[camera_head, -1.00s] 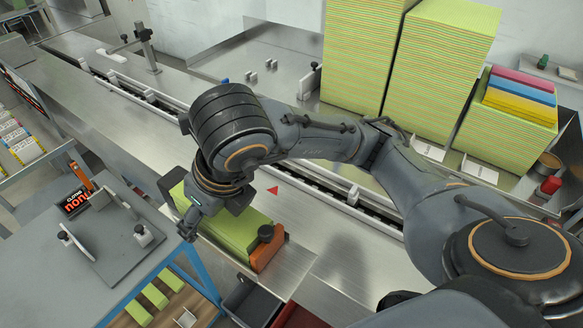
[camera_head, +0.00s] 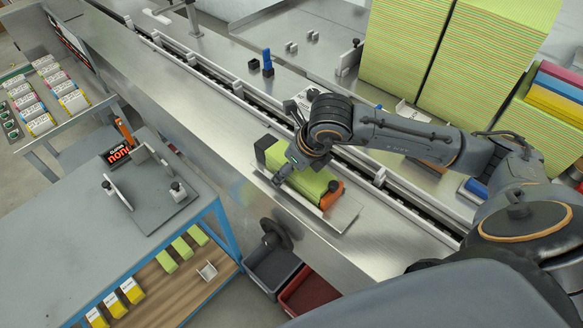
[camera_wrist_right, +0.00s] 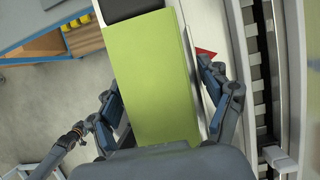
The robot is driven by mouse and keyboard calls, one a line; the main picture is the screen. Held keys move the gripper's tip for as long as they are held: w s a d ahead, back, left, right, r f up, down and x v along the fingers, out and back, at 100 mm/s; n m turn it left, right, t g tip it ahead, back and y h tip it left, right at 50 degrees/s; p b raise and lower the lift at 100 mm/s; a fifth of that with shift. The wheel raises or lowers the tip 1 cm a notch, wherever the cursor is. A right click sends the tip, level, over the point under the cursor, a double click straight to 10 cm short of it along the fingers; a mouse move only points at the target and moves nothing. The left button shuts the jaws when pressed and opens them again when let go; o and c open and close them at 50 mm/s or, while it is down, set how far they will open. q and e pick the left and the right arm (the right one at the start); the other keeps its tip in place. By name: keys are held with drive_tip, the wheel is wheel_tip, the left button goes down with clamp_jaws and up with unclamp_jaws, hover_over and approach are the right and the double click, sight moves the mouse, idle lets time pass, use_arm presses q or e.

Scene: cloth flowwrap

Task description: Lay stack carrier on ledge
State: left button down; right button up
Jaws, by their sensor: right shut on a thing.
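The stack carrier (camera_head: 331,195) has an orange end block with a dark knob and holds a long green stack (camera_head: 304,184). In the head view it lies along the conveyor's near side, just over or on the steel ledge (camera_head: 341,215); contact is unclear. My right gripper (camera_head: 297,170) comes over it from above, fingers partly hidden by the wrist. The right wrist view shows the green stack (camera_wrist_right: 152,80) between the two fingers of the right gripper (camera_wrist_right: 163,103), with a black block (camera_wrist_right: 130,10) at the far end. My left gripper is not in view.
A conveyor channel (camera_head: 240,95) runs behind the carrier. A grey bin (camera_head: 270,268) and a red bin (camera_head: 308,293) stand below the near edge. A blue-framed table (camera_head: 70,240) is at left. Tall green-yellow stacks (camera_head: 405,45) stand behind my right arm.

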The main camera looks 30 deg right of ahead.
drive_tip(key=shift+f, duration=0.4)
drive_tip(key=shift+a+f, duration=0.1)
drive_tip(key=shift+f, duration=0.2)
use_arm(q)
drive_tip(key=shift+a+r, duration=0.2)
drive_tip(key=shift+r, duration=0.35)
use_arm(e)
drive_tip(key=shift+f, duration=0.1)
drive_tip(key=o, duration=1.4)
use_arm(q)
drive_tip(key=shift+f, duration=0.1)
